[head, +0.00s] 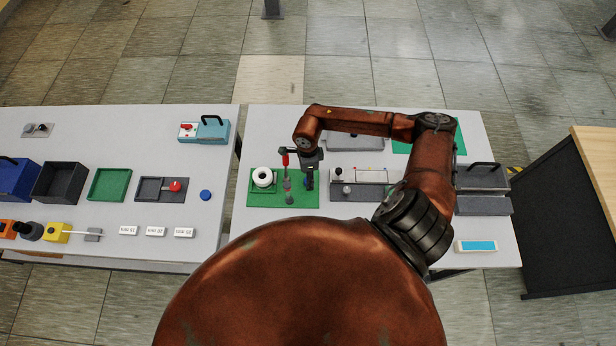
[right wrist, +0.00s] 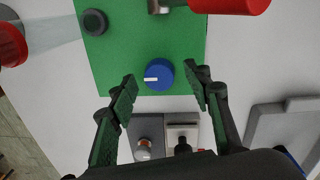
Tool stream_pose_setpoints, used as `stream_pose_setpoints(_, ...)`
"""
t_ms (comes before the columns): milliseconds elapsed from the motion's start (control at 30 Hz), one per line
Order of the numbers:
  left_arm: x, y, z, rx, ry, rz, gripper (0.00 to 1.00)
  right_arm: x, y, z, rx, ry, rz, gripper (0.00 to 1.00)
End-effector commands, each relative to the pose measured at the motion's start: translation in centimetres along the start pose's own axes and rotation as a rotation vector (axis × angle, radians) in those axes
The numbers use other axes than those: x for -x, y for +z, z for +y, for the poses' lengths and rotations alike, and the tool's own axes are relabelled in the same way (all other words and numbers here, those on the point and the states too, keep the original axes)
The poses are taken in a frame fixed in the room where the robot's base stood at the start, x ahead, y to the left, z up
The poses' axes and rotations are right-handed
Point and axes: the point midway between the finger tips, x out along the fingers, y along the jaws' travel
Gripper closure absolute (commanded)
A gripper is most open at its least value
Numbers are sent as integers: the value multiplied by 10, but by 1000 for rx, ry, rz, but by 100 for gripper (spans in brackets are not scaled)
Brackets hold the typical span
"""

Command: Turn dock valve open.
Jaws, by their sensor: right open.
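A round blue knob (right wrist: 159,74) with a white pointer mark sits on a green board (right wrist: 185,35) in the right wrist view. The pointer points left in that view. My right gripper (right wrist: 161,78) is open, its fingers on either side of the knob; I cannot tell whether they touch it. In the head view the right gripper (head: 308,178) hangs over the right part of the green board (head: 262,201) and mostly hides the knob. A red handle (right wrist: 230,4) is close by at the top. No label shows which part is the dock valve. My left gripper is not in view.
A white ring-shaped part (head: 263,176) stands on the board's left, and a red-topped upright part (head: 285,160) is beside my gripper. A grey fixture (head: 350,193) lies just right. The left table (head: 100,252) holds bins, a teal box (head: 215,130) and small blocks.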

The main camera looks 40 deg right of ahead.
Motion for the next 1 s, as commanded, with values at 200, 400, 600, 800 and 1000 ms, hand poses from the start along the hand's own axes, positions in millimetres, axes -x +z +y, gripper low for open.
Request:
stream_pose_setpoints(200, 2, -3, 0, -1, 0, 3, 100, -11, 0, 0, -1, 1, 0, 55)
stream_pose_setpoints(400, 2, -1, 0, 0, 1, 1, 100, -12, 0, 0, 0, 1, 0, 55)
stream_pose_setpoints(600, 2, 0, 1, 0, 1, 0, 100, -11, 0, 0, 0, 1, -1, 68)
stream_pose_setpoints(800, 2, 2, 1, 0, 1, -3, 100, -11, 0, 0, -1, 1, -1, 82)
stream_pose_setpoints(1000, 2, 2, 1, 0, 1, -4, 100, -11, 0, 0, -1, 1, -1, 95)
